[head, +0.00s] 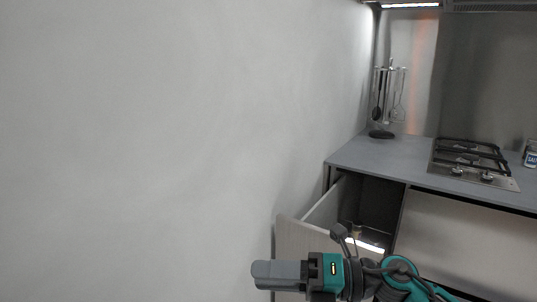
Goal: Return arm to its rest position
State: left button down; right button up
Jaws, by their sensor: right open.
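My right gripper (280,272) shows at the bottom middle, with its grey fingers pointing left. My right arm (400,274) comes in from the lower right. The gripper is open, and I see nothing between its fingers. It is in front of an open drawer (298,239) under the counter; I cannot tell whether it touches the drawer front. My left gripper is not in view.
A grey counter (385,156) runs along the right, with a gas hob (470,160), a utensil rack (389,100) and a can (530,154) at the right edge. Something small (357,231) sits in the drawer. A bare wall (150,140) fills the left.

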jog(key=d+f+m+t+h+p, duration=0.1)
jog(key=d+f+m+t+h, duration=0.55)
jog(key=m, duration=0.75)
jog(key=d+f+m+t+h+p, duration=0.1)
jog(key=d+f+m+t+h, duration=0.3)
jog(key=m+t, duration=0.75)
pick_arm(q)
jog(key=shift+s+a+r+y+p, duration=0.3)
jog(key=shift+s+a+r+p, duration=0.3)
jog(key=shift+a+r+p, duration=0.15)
pick_arm(e)
jog(key=s+d+f+m+g+h, duration=0.2)
jog(key=s+d+f+m+g, duration=0.1)
jog(key=s+f+m, duration=0.3)
jog(key=s+d+f+m+g+h, duration=0.3)
jog(key=s+f+m+g, duration=0.3)
jog(key=s+f, duration=0.1)
jog(key=shift+s+d+f, duration=0.15)
jog(key=shift+d+f, duration=0.2)
jog(key=shift+f, duration=0.3)
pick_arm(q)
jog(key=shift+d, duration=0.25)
